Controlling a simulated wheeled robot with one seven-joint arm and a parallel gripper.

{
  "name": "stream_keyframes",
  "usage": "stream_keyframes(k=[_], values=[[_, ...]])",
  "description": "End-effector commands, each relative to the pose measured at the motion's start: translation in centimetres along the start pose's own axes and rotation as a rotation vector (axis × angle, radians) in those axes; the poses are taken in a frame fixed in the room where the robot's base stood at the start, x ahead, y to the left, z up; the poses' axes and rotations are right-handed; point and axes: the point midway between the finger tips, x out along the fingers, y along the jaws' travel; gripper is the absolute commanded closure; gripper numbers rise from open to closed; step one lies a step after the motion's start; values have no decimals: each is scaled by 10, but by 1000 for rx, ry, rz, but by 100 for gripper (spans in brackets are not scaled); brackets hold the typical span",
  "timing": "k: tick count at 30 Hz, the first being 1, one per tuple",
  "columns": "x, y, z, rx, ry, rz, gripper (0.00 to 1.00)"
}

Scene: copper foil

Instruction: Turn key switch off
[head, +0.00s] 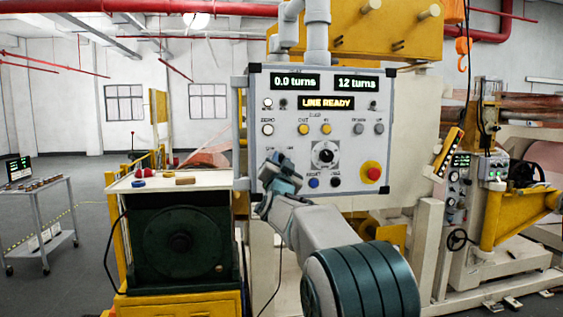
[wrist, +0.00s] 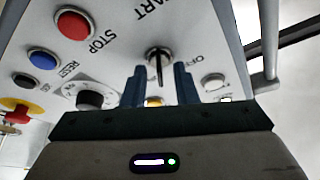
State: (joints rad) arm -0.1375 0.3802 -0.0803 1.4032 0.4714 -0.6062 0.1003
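The key switch (wrist: 158,56) shows in the wrist view as a round metal collar with a thin dark key standing out of it, close to an "OFF" label. My gripper (wrist: 160,70) is open, with one finger on each side of the key in the picture. Gaps show between the key and both fingers. Whether the key is fully between the fingertips in depth, I cannot tell. In the head view my gripper (head: 283,172) is in front of the lower left of the grey control panel (head: 262,100) and hides the key switch.
Close to the gripper in the wrist view are a red STOP button (wrist: 73,23), a blue RESET button (wrist: 42,59), a black dial (wrist: 90,95) and a white button (wrist: 213,80). A red emergency stop (head: 371,171) sits at the panel's lower right. The display reads "LINE READY".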

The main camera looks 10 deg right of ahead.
Motion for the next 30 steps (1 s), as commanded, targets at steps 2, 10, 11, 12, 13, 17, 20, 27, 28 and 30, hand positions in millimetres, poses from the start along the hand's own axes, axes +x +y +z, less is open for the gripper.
stream_keyframes(k=[2,10,11,12,13,17,20,27,28,30], values=[[0,0,0,0,0,0,74],[0,0,0,0,0,0,100],[0,0,0,-1,0,-1,100],[0,0,0,-4,0,-2,100],[-1,0,0,-7,0,-3,100],[-1,2,2,-33,1,-14,100],[-2,3,3,-72,2,-30,100],[-3,5,4,-234,4,-97,100],[-3,5,4,-260,4,-107,100],[-3,6,4,-321,5,-132,100]])
